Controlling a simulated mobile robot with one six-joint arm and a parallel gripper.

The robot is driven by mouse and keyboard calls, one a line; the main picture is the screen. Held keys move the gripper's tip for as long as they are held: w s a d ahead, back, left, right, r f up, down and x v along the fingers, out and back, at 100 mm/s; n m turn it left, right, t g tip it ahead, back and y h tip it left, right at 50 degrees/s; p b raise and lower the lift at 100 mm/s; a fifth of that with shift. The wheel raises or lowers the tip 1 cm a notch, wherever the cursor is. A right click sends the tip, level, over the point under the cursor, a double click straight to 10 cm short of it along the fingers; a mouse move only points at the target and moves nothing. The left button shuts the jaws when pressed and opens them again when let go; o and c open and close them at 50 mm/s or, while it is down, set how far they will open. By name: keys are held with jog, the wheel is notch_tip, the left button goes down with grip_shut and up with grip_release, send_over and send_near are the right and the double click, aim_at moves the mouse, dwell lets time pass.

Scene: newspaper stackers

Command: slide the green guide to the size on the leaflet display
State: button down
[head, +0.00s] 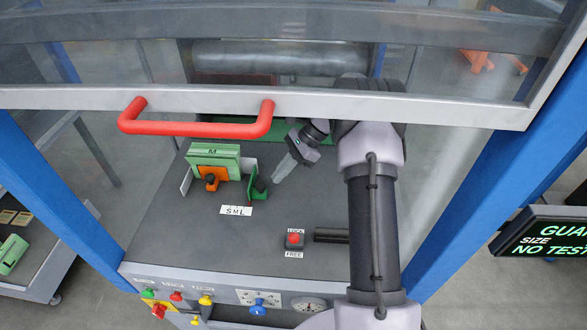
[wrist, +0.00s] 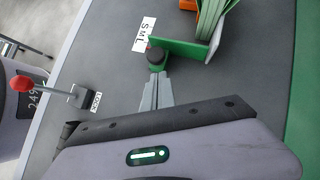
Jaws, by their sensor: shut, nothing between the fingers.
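The green guide (head: 262,190) stands on the dark table at the right end of a stack of green leaflets (head: 213,157). It has a dark round knob, and it also shows in the wrist view (wrist: 185,50). A white scale label reading S M L (head: 236,211) lies in front of it. My gripper (head: 276,180) is shut and empty, its tips right beside the knob; I cannot tell whether they touch it. The display (head: 545,238) at the right edge is cut off; "GUA", "SIZE" and "NO TEST" show, but no size letter.
A red-knobbed lock lever (head: 294,239), marked LOCK and FREE, stands to the right. An orange clamp (head: 211,180) sits before the leaflets. A raised guard with a red handle (head: 196,128) hangs above.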

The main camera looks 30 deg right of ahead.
aim_at(252, 189)
jog(key=shift+w+a+f, duration=0.1)
jog(key=shift+a+f, duration=0.05)
jog(key=shift+a, duration=0.8)
jog(key=shift+a, duration=0.1)
jog(key=w+a, duration=0.2)
jog(key=shift+a, duration=0.4)
jog(key=shift+d, duration=0.1)
jog(key=shift+p, duration=0.3)
